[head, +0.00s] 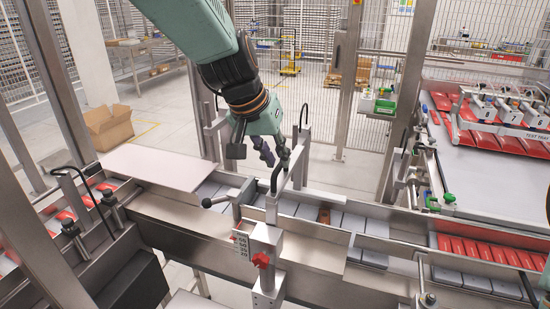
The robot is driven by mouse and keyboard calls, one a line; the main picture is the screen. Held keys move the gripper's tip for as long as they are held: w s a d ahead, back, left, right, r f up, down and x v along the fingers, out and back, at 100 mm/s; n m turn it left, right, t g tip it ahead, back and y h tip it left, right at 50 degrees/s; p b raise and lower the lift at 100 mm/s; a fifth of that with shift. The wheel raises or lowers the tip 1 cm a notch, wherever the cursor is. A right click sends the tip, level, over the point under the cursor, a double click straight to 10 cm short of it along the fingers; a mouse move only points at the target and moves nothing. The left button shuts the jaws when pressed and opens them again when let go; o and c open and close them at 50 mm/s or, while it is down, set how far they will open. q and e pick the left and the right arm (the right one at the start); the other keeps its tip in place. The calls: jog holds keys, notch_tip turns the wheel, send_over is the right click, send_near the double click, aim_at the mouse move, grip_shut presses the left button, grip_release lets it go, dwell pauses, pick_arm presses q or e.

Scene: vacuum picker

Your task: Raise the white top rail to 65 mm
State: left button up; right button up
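A pale rail (340,202), which looks like the white top rail, runs along the far side of the conveyor channel. A light post (265,240) stands at the near side, with a small numbered scale plate (242,245) and a red knob (261,260). I cannot tell the rail's height from the scale. A dark lever with a ball end (220,198) sticks out left of the post. My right gripper is not in view.
Grey-white boxes (357,222) lie in the channel, with red packs (478,250) further right. A pale flat plate (165,166) lies at the left. A vertical frame post (410,95) and mesh fence stand behind. A cardboard box (108,126) is on the floor.

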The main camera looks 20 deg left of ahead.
pick_arm(q)
jog(key=shift+o, duration=1.3)
jog(key=shift+s+f, duration=0.1)
jog(key=shift+s, duration=0.15)
jog(key=shift+w+f, duration=0.1)
jog(key=shift+w, duration=0.05)
jog(key=shift+r, duration=0.2)
jog(key=v, duration=0.7)
jog(key=shift+a+r, duration=0.1)
